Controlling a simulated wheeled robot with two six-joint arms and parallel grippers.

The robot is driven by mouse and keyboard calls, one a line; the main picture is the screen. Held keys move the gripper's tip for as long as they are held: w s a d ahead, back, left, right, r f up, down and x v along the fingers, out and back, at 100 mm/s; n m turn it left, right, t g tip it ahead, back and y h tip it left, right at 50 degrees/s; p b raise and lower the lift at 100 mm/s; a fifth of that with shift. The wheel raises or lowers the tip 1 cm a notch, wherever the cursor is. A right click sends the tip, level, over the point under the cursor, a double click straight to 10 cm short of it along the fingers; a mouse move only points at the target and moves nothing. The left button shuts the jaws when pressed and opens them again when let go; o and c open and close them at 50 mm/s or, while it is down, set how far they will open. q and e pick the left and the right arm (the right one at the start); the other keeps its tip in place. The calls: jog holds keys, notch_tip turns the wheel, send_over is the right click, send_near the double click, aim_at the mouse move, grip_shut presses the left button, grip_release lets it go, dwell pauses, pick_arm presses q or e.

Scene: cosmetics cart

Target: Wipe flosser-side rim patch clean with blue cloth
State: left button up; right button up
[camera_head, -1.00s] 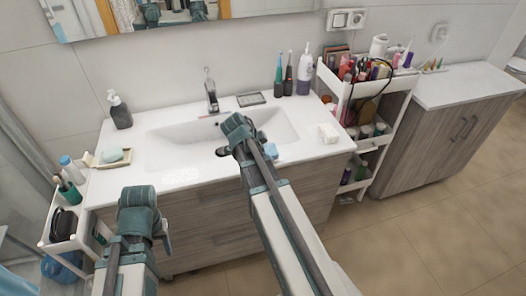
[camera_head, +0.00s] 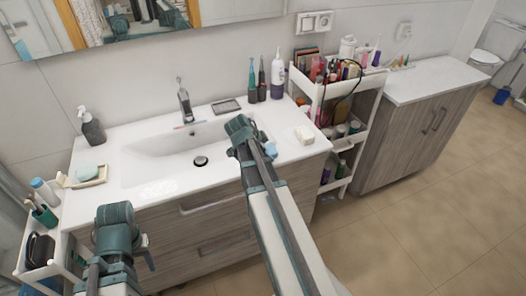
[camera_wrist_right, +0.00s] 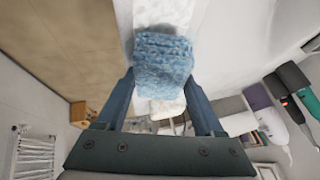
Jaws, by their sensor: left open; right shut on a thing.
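My right gripper (camera_wrist_right: 161,78) is shut on the blue cloth (camera_wrist_right: 163,60), which bulges out between its fingers. In the head view the cloth (camera_head: 270,149) shows as a small blue piece beside the gripper, over the right rim of the white sink (camera_head: 120,158). A pale, foamy patch (camera_wrist_right: 166,13) lies just beyond the cloth in the right wrist view; contact cannot be told. Another faint whitish patch (camera_head: 155,190) is on the front left rim. The white and purple flosser (camera_head: 277,78) stands at the back right. My left gripper (camera_head: 118,238) is open, low in front of the cabinet.
Two toothbrushes (camera_head: 257,85) stand beside the flosser. The loaded cart (camera_head: 318,90) stands close at the right. A soap dish (camera_head: 88,177) and dispenser (camera_head: 92,128) are at the left. The basin is empty around its drain (camera_head: 200,161).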

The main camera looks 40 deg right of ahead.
jog(key=shift+f+b, duration=0.4)
jog(key=shift+b, duration=0.05)
dwell(0.8)
jog(key=shift+a, duration=0.1)
jog(key=shift+w+a+r, duration=0.1)
jog(key=shift+w+a, duration=0.1)
jog(key=shift+a, duration=0.55)
jog(key=shift+w+a, duration=0.15)
jog(key=shift+a, duration=0.6)
jog(key=shift+w+a+r, duration=0.1)
jog(key=shift+w+a, duration=0.1)
jog(key=shift+a, duration=0.55)
jog(key=shift+w+a+f, duration=0.1)
jog(key=shift+w+a, duration=0.1)
jog(key=shift+a, duration=0.6)
jog(key=shift+w+a+f, duration=0.1)
jog(key=shift+w+a, duration=0.05)
jog(key=shift+a, duration=0.6)
jog(key=shift+w+a, duration=0.2)
jog(key=shift+a, duration=0.6)
jog(key=shift+d, duration=0.15)
jog(key=shift+s+d, duration=0.2)
jog(key=shift+d, duration=0.55)
jog(key=shift+s+d, duration=0.2)
jog(key=shift+d, duration=0.55)
jog(key=shift+s+d, duration=0.2)
jog(key=shift+d, duration=0.55)
